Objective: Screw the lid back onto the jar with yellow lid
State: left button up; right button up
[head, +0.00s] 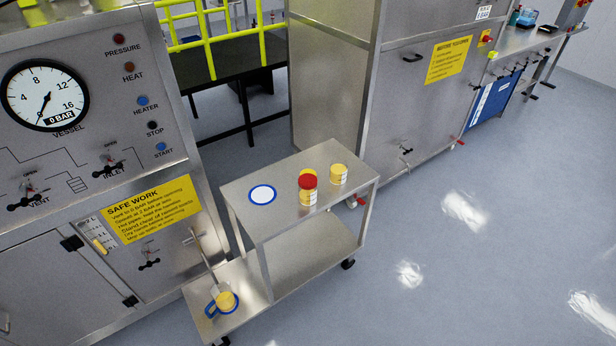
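A small jar with a yellow top (339,174) stands upright at the right of the steel cart's top. Left of it stands a jar with a red lid (308,190), with a yellow body and a pale label. Another yellow-topped thing (306,172) shows just behind the red lid, mostly hidden by it. At this size I cannot tell whether either yellow top is a lid seated on a jar or a loose one. Neither of my grippers is in view.
The cart's top (284,222) also bears a white disc with a blue rim (262,194). A low shelf holds a yellow and blue object (226,301). The vessel panel (90,110) stands left, a steel cabinet (400,110) behind. Floor right of the cart is clear.

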aim_at(338, 171)
jog(key=i+l, duration=1.2)
jog(key=u, duration=1.65)
